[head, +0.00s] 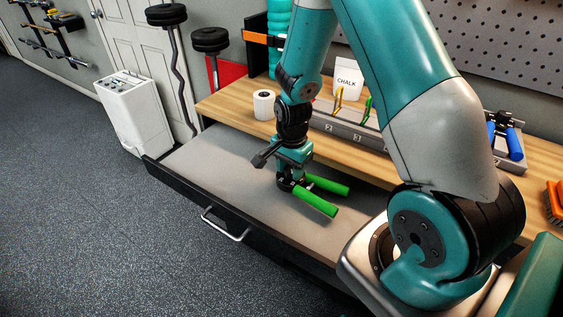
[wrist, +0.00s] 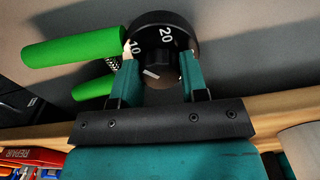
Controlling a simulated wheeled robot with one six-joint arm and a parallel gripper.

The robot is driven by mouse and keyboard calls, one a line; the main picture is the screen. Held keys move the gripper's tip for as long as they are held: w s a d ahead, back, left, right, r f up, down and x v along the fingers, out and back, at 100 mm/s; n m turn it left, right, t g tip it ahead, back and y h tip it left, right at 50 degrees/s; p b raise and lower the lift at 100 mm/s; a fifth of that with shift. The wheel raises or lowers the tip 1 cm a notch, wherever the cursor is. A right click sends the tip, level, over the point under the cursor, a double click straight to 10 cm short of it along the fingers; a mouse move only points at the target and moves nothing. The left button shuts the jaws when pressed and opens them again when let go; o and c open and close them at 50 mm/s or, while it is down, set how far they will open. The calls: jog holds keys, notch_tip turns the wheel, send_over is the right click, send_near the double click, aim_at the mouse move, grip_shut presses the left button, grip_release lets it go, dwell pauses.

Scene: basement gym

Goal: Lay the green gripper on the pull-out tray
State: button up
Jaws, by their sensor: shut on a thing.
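The green gripper, a hand exerciser with two green handles (head: 316,201) and a black dial, is held over the grey surface of the pull-out tray (head: 215,165). In the wrist view its black dial (wrist: 160,48) sits between my fingers, with the green handles (wrist: 72,46) reaching left. My gripper (head: 290,172) points down and is shut on the dial. The handles are close above the tray or touching it; I cannot tell which. The tray is open, with a metal handle (head: 226,224) on its front.
On the wooden bench (head: 228,105) behind stand a white tape roll (head: 264,105), a chalk bag (head: 346,84) and a numbered rack (head: 345,131). A blue-handled exerciser (head: 509,140) is at the right. The tray's left part is bare.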

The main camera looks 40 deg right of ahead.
jog(key=shift+w, duration=0.4)
jog(key=w+p, duration=0.2)
jog(key=w, duration=0.1)
jog(key=shift+d+f, duration=0.1)
jog(key=shift+f, duration=0.25)
jog(key=shift+w+f, duration=0.1)
jog(key=shift+f, duration=0.2)
jog(key=o, duration=1)
